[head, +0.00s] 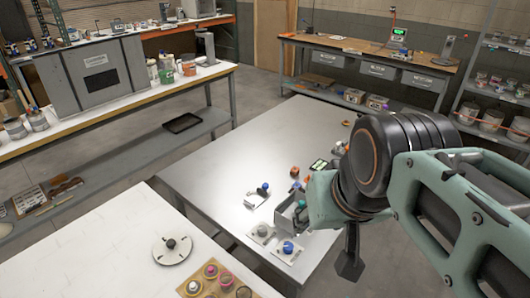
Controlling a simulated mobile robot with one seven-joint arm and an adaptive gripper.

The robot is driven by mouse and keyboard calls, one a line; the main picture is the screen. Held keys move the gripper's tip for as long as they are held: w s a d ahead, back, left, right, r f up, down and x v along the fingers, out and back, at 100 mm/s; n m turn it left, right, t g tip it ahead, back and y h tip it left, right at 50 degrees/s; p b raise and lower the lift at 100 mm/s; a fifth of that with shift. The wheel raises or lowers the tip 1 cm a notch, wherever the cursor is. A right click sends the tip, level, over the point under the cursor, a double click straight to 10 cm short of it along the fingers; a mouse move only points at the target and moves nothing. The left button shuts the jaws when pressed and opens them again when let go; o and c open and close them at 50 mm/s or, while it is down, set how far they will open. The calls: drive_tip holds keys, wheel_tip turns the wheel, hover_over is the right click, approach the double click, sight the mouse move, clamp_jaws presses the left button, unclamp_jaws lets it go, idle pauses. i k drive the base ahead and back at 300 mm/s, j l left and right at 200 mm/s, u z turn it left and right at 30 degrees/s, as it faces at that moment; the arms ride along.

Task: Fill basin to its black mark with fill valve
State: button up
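A small grey open-topped box (289,214), which looks like the basin, stands on the metal table at the centre, partly behind my arm. Its black mark and any liquid cannot be made out. Beside its front are two small plates, one with a blue knob (288,247) and one with a grey knob (262,230). Another fitting with a blue knob (265,187) sits behind and left of the box. I cannot tell which is the fill valve. My arm reaches in from the right, over the table. A dark piece of my gripper (350,258) hangs right of the box; its fingertips are not clear.
A small dark-framed display with green (319,165) and orange pieces (295,172) lie behind the box. The left of the metal table (215,170) is clear. A white table (100,260) in front holds a round disc (173,250) and a wooden tray of colour pots (196,289).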

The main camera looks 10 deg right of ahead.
sight(288, 247)
drive_tip(key=k, duration=0.4)
drive_tip(key=i+l+u, duration=0.3)
drive_tip(key=l, duration=0.3)
drive_tip(key=i+l+u, duration=0.15)
drive_tip(key=i+l, duration=0.15)
drive_tip(key=i+l+u, duration=0.15)
drive_tip(key=l, duration=0.25)
drive_tip(key=i+l+u, duration=0.15)
drive_tip(key=l, duration=0.2)
drive_tip(key=i+l+u, duration=0.15)
drive_tip(key=l, duration=0.85)
drive_tip(key=i+j+u, duration=0.15)
drive_tip(key=j, duration=0.2)
